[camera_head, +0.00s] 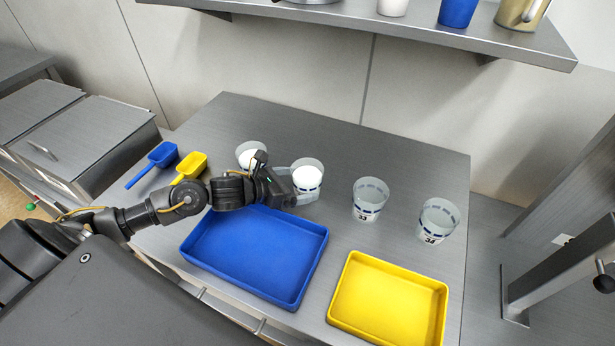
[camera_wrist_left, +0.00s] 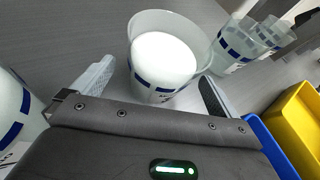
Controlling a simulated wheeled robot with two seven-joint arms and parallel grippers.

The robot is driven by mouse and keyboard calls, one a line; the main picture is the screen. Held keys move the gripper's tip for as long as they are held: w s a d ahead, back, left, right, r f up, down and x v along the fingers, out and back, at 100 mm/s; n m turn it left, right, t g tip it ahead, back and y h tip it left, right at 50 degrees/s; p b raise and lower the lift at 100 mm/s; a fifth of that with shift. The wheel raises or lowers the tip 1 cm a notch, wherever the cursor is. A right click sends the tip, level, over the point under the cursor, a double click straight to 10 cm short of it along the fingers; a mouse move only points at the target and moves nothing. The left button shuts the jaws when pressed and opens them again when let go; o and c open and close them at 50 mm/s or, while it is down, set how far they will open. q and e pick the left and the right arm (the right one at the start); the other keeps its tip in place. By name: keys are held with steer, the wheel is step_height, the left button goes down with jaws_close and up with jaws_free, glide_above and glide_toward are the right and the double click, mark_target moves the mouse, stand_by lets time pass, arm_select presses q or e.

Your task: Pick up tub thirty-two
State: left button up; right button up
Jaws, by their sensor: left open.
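Tub thirty-two (camera_head: 308,178) is a clear tub with blue marks and white contents, upright on the steel table behind the blue tray. Its number is hard to read, but it stands just left of the tub marked 33. In the left wrist view the tub (camera_wrist_left: 163,62) stands between the two finger pads. My left gripper (camera_head: 297,184) is open, low beside the tub, with a finger to either side of it. I cannot tell whether either finger touches it. My right gripper is not in view.
Another white-filled tub (camera_head: 250,154) stands close on the left. Tub 33 (camera_head: 370,199) and tub 34 (camera_head: 438,220) stand to the right. A blue tray (camera_head: 255,255), a yellow tray (camera_head: 388,300) and blue and yellow scoops (camera_head: 190,165) lie on the table. A shelf (camera_head: 400,38) overhangs behind.

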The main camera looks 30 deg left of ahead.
arm_select(q)
steer(key=shift+x, duration=1.25)
steer(key=c, duration=1.3)
steer(key=shift+r, duration=0.1)
steer(key=shift+r+b, duration=0.3)
steer(key=shift+r, duration=0.3)
steer(key=s+d+r, duration=0.2)
steer(key=d+r, duration=0.2)
steer(key=s+d+r, duration=0.1)
steer(key=d+r, duration=0.3)
steer(key=s+d+r, duration=0.2)
steer(key=d+r, duration=0.1)
steer(key=d, duration=0.2)
steer(key=shift+s+r, duration=0.4)
